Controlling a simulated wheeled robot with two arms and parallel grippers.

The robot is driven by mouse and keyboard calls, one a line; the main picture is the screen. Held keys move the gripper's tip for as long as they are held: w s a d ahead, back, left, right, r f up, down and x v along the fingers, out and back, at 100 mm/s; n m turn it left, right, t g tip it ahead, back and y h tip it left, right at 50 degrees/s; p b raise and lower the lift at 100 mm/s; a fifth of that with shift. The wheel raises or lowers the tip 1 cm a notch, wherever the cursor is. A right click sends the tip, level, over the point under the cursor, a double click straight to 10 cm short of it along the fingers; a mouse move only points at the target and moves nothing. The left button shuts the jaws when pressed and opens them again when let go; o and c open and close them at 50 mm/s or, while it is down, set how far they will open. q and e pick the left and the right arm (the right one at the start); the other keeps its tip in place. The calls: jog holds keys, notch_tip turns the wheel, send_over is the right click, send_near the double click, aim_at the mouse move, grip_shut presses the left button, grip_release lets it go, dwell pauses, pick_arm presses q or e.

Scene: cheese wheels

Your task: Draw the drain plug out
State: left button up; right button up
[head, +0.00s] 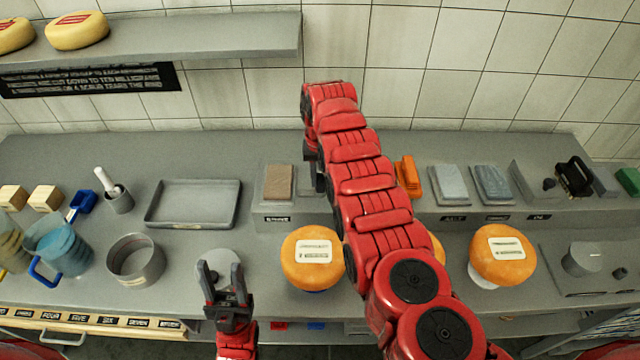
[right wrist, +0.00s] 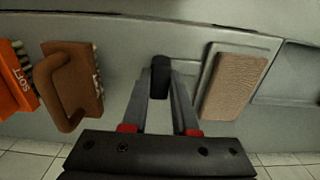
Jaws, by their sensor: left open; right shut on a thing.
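My right gripper (right wrist: 160,90) is shut on a black, rounded, upright-looking thing, which I take to be the drain plug (right wrist: 160,72), in the right wrist view. It stands at the grey raised ledge between a tan block and a brown brush. I cannot tell whether its lower end is still seated. In the head view my right arm reaches to the back ledge and hides most of the right gripper and the plug. My left gripper (head: 222,278) is open and empty over the front of the bench, near a pale grey disc (head: 220,262).
Beside the plug are the tan block (right wrist: 234,86) and the brown brush (right wrist: 72,82). A shelf (head: 200,38) hangs above.

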jog(key=shift+r, duration=0.15)
grip_shut()
jog(key=shift+r+p, duration=0.4)
jog(key=shift+r, duration=1.8)
jog(key=shift+r, duration=0.1)
jog(key=shift+r+b, duration=0.4)
jog(key=shift+r, duration=1)
